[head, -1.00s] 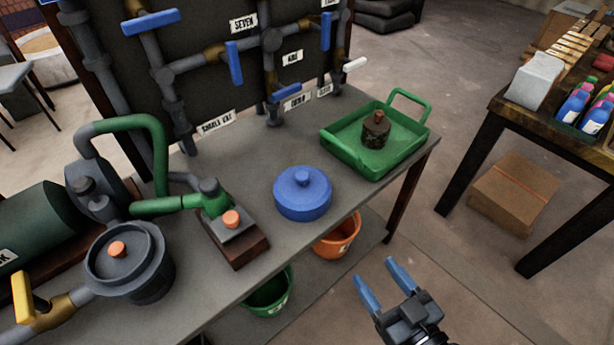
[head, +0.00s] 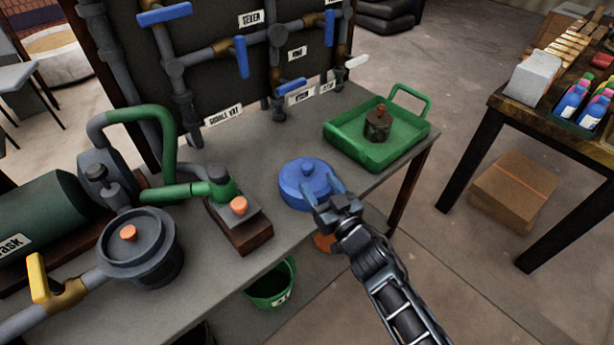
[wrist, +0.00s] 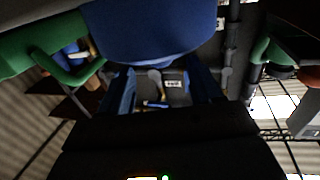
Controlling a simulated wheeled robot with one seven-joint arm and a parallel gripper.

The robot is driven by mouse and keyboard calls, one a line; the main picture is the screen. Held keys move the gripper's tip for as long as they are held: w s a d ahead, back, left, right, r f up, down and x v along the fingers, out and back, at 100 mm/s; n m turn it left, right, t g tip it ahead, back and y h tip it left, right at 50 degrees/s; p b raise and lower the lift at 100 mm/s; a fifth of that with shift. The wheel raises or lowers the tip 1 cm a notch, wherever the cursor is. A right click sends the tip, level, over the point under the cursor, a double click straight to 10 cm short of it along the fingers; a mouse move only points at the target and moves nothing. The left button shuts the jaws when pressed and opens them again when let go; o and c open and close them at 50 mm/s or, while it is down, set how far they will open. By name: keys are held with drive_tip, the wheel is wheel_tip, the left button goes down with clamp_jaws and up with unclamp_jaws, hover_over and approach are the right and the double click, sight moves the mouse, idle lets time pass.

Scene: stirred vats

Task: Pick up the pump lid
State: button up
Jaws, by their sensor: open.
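A round blue lid with a small knob on top (head: 298,190) lies on the grey bench near its front edge; I take it for the pump lid. My gripper (head: 322,186) is open, its two blue fingers at the front right side of the lid. In the head view the fingertips overlap the lid's edge; whether they touch it I cannot tell. In the wrist view the lid (wrist: 150,30) fills the top middle, with the open fingers (wrist: 163,88) just below it and nothing seen between them.
A green tray (head: 418,136) holding a rusty weight (head: 378,122) stands right of the lid. A green-and-grey fitting on a brown block (head: 245,240) and a grey lidded pot (head: 150,265) stand left. Pipes with blue handles (head: 241,57) rise behind. A green bucket (head: 272,290) sits below.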

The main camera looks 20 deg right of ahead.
sight(312, 182)
drive_tip(key=w, duration=0.4)
drive_tip(key=shift+a, duration=0.15)
drive_tip(key=shift+c, duration=0.2)
clamp_jaws()
